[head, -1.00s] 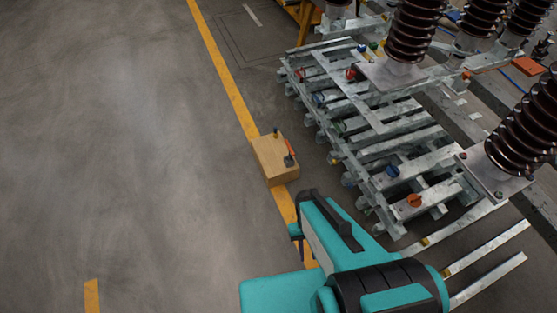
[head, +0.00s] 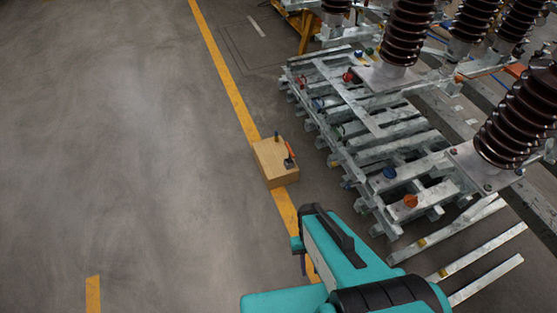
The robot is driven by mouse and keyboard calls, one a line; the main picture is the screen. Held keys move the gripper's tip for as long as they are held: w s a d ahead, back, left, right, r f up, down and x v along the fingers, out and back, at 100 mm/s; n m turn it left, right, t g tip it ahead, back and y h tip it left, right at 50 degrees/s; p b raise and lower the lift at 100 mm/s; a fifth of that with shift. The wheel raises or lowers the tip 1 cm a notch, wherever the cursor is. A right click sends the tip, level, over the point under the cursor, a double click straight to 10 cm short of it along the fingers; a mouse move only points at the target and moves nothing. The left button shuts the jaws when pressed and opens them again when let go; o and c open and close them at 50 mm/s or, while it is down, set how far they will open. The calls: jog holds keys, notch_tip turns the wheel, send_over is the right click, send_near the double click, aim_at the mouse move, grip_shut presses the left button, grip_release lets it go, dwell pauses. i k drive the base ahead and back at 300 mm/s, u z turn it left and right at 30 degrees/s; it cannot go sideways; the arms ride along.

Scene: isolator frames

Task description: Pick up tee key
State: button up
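My gripper does not show.
Grey metal frames (head: 388,165) with coloured knobs fill the right side. Brown ribbed insulators (head: 404,35) rise above them. A yellow line (head: 222,68) runs along the floor. The floor (head: 110,140) to the left is wide and clear.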

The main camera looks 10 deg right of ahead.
aim_at(291, 153)
jog(key=z, duration=0.15)
jog(key=i, duration=0.95)
jog(key=u, duration=0.05)
